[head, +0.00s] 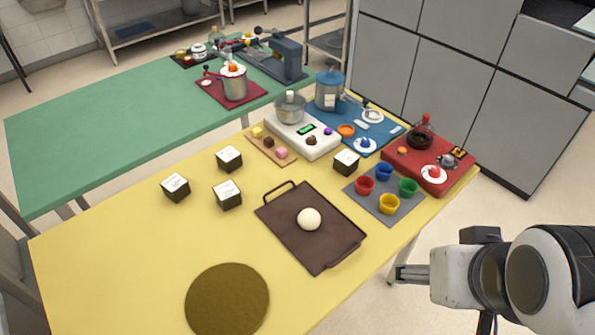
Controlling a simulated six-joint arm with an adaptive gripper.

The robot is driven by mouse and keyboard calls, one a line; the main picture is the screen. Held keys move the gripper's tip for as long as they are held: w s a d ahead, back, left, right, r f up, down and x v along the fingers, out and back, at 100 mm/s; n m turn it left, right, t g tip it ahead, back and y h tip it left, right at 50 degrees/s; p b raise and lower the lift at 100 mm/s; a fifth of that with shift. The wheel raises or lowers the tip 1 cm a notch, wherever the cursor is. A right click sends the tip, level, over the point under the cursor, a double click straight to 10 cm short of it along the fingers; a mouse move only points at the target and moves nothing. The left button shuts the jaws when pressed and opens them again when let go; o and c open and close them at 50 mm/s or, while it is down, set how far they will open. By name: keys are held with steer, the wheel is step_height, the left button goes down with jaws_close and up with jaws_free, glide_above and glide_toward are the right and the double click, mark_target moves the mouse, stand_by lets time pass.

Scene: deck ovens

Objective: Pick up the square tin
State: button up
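Several small square dark boxes with white, marked tops stand on the yellow table. Three are grouped at the left: a left one (175,187), a back one (229,159) and a front one (227,194). Another box (346,162) stands apart, to the right, near the white scale. I cannot tell which thing is the square tin. A dark rectangular tray (290,219) with two end handles holds a white ball (309,219). My gripper (401,273) is at the right, beyond the table's edge, apart from all these things. Its finger opening cannot be made out.
A round brown mat (228,300) lies at the front. A grey mat (387,207) bears coloured cups. The white scale (303,137), blue mat (353,137) and red board (430,165) crowd the back right. A green table (90,145) stands behind. The table's left front is clear.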

mark_target(227, 193)
steer(key=shift+w, duration=0.1)
steer(key=w+a+f+n+t+y, duration=0.1)
steer(key=w+a+f, duration=0.1)
steer(key=w+a, duration=0.45)
steer(key=w+a+f+n+t+y, duration=0.15)
steer(key=w+a, duration=0.25)
steer(key=w, duration=0.6)
steer(key=w+a+f+n+t+y, duration=0.1)
steer(key=w+a+f, duration=0.1)
steer(key=w+a, duration=0.45)
steer(key=w+a+f+n+y, duration=0.1)
steer(key=w+a+f, duration=0.1)
steer(key=a+f, duration=0.3)
steer(key=w+a+f+n+t+y, duration=0.1)
steer(key=a+f+y, duration=0.1)
steer(key=a+f, duration=0.4)
steer(key=w+a+f+n+y, duration=0.2)
steer(key=a+f, duration=0.3)
steer(key=a, duration=0.4)
steer(key=shift+w+a+f+t, duration=0.35)
steer(key=shift+w, duration=0.1)
steer(key=shift+x, duration=1.25)
